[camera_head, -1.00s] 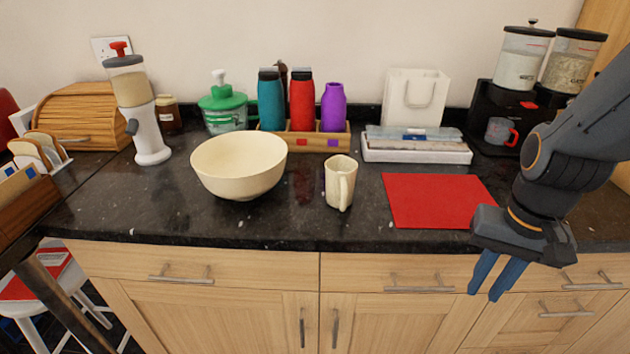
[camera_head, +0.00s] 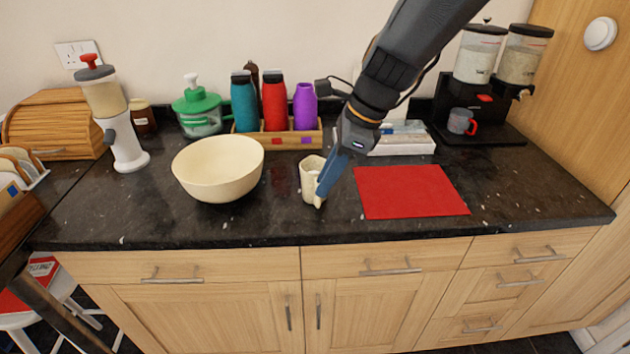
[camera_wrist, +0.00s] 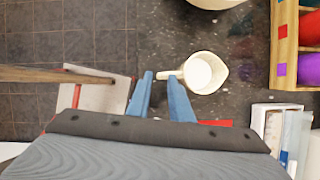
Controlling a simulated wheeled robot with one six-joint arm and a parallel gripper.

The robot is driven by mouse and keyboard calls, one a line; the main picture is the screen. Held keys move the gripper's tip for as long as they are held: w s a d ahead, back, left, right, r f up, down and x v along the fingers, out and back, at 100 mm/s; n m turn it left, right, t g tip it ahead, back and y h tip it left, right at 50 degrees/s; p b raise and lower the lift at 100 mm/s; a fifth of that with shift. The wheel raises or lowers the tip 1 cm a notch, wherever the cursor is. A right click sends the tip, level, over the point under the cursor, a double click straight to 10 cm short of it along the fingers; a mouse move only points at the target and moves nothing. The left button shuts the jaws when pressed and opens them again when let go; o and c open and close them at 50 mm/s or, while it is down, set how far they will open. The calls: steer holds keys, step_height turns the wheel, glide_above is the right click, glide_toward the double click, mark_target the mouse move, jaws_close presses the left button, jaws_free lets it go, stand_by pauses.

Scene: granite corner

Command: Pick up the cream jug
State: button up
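The cream jug (camera_head: 309,178) stands upright on the dark granite counter, between the cream bowl and the red mat. In the wrist view the jug (camera_wrist: 211,66) is seen from above, with its handle pointing left towards my fingers. My gripper (camera_head: 326,186) is at the right front side of the jug and its blue fingers hide part of it. In the wrist view my gripper (camera_wrist: 160,76) has its two fingers apart, with the end of the jug's handle near the right fingertip. I cannot tell whether they touch.
A cream bowl (camera_head: 218,168) stands to the left and a red mat (camera_head: 410,191) lies to the right. Behind are bottles in a wooden holder (camera_head: 312,137) and a white tray (camera_head: 405,148). The counter's front edge (camera_head: 270,236) is close in front of the jug.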

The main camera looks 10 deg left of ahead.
mark_target(315, 187)
steer(key=shift+d+p+x, duration=0.1)
steer(key=shift+p+x, duration=0.15)
steer(key=shift+x, duration=1.15)
steer(key=shift+d+p+x, duration=0.15)
steer(key=shift+p+x, duration=0.1)
steer(key=shift+x, duration=1.1)
jaws_close()
